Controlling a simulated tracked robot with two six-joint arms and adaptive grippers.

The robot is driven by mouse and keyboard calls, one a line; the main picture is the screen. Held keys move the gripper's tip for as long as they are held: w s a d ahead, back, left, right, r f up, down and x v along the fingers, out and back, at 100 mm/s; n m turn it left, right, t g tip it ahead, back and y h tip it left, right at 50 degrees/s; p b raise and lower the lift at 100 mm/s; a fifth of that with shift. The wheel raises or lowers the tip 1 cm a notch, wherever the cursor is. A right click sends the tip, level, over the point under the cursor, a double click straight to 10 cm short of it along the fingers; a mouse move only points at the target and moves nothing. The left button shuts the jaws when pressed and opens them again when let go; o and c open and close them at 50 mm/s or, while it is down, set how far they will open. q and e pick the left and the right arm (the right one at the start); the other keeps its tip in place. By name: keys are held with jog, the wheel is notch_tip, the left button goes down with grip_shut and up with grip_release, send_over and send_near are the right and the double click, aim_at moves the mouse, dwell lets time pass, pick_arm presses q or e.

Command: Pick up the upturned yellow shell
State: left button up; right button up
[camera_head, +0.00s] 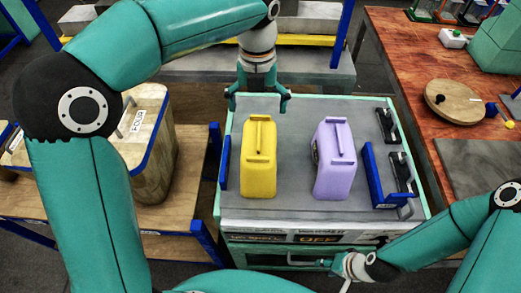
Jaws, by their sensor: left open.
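The yellow shell (259,178), shaped like a jug with a handle ridge, rests on the grey top of a bench (290,205) in the head view. A similar purple shell (334,178) is to its right, apart from it. My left gripper (258,104) points down beyond the far end of the yellow shell. Its fingers are spread and empty, apart from the shell in the picture; its height above the bench is hard to tell. My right gripper (326,263) is low at the bench's front; its fingers are too small to read.
Blue upright plates (224,176) stand at the bench's left and right edges. Black clamps (387,126) line its right side. A wooden table (400,50) with a round wooden board (452,101) is at right. A blue-edged wooden block (152,150) is at left.

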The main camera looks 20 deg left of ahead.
aim_at(259, 135)
pick_arm(q)
notch_tip(259, 135, down, 6)
jog(key=shift+r, duration=0.1)
jog(key=shift+s+d+f+p, duration=0.1)
jog(key=shift+f+p, duration=0.05)
jog(key=shift+f, duration=1.2)
jog(key=shift+d+f+p, duration=0.1)
jog(key=shift+f+p, duration=0.05)
jog(key=shift+f, duration=1.15)
jog(key=c, duration=1.3)
jog(key=shift+r, duration=0.1)
